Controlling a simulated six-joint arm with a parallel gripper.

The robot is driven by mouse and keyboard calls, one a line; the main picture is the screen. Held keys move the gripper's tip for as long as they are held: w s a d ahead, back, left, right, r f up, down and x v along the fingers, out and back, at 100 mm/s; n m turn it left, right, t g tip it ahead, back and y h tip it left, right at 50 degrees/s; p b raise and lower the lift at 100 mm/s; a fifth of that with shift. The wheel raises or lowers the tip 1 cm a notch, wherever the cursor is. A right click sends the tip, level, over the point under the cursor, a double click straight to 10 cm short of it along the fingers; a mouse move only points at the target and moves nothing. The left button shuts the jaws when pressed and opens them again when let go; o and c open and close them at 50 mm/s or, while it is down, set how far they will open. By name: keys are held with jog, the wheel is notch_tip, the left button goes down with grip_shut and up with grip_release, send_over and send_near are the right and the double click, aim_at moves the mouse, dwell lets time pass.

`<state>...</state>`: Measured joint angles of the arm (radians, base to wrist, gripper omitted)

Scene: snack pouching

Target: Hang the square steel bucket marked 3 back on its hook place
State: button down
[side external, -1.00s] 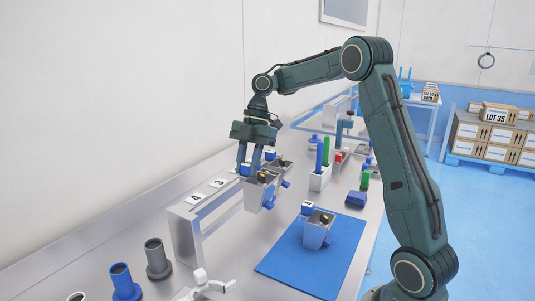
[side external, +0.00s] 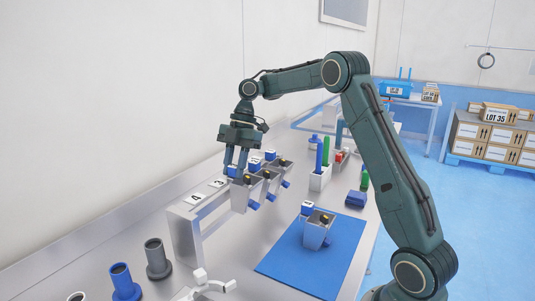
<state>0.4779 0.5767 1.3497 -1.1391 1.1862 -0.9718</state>
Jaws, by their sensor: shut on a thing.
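My gripper (side external: 236,168) points down and is shut on a square steel bucket (side external: 240,197) at the front side of the rack. The bucket is upright and close to the label 3 (side external: 217,183) on the rack top; my fingers partly cover its upper part. I cannot tell whether it rests on its hook, and no number on it is readable. The white-topped rack (side external: 183,238) also has a label 4 (side external: 196,198). Further along it, two similar steel buckets (side external: 264,186) hang in a row beside the held one.
Another steel bucket (side external: 315,235) with a blue tag stands on a blue mat (side external: 287,262). A white holder (side external: 319,180) with blue and green items stands behind. Blue and grey cylinders (side external: 122,283) and a white fixture (side external: 205,286) are in front. The wall runs behind the rack.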

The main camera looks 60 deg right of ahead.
jog(key=shift+f, duration=1.2)
dwell(0.3)
jog(key=c, duration=1.1)
grip_release()
jog(key=shift+o, duration=0.2)
jog(key=shift+r, duration=0.1)
